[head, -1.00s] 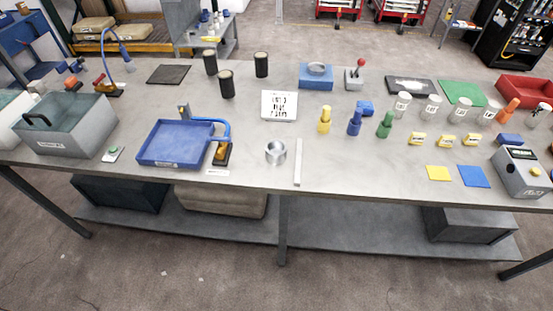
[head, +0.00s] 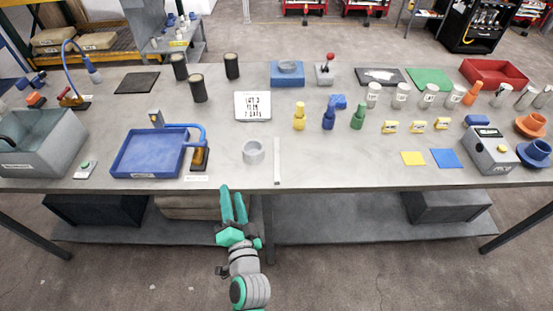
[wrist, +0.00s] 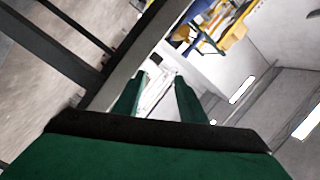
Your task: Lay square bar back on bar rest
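The square bar (head: 277,162) is a thin pale grey bar lying on the workbench (head: 340,160). It points from the middle of the top to the front edge, right of a grey metal ring (head: 254,152). I cannot pick out the bar rest with certainty. My gripper (head: 231,189), with green fingers, is in front of the bench's front edge, left of the bar's near end and apart from it. It also shows in the wrist view (wrist: 158,80), where the two fingers stand apart with nothing held between them. The bar cannot be made out there.
A blue tray (head: 119,170) with a blue-handled tool beside it is to the left. Yellow, blue and green bottle-like pieces stand right of the bar. The top just right of the bar is clear.

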